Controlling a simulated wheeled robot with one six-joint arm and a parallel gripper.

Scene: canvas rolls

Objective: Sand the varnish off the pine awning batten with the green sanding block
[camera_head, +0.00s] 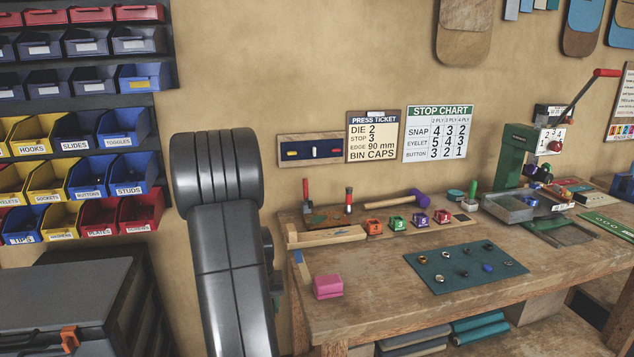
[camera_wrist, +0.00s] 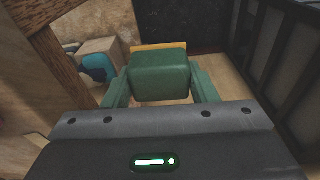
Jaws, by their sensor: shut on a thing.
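In the wrist view my gripper (camera_wrist: 150,88) is shut on the green sanding block (camera_wrist: 160,76), with one finger on each side of it. A yellow-tan edge shows along the block's far side. In the head view my dark arm hides most of the gripper. A pale wooden batten (camera_head: 327,237) lies on the bench at its left rear, apart from the block; I take it for the pine batten. Whether varnish is on it is too small to tell.
The workbench (camera_head: 380,300) carries a pink block (camera_head: 328,286), a purple mallet (camera_head: 420,198), several coloured die blocks, a dark green mat (camera_head: 465,266) and a green press (camera_head: 516,155). Bins stand at left. In the wrist view a wooden leg (camera_wrist: 75,35) is close at left.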

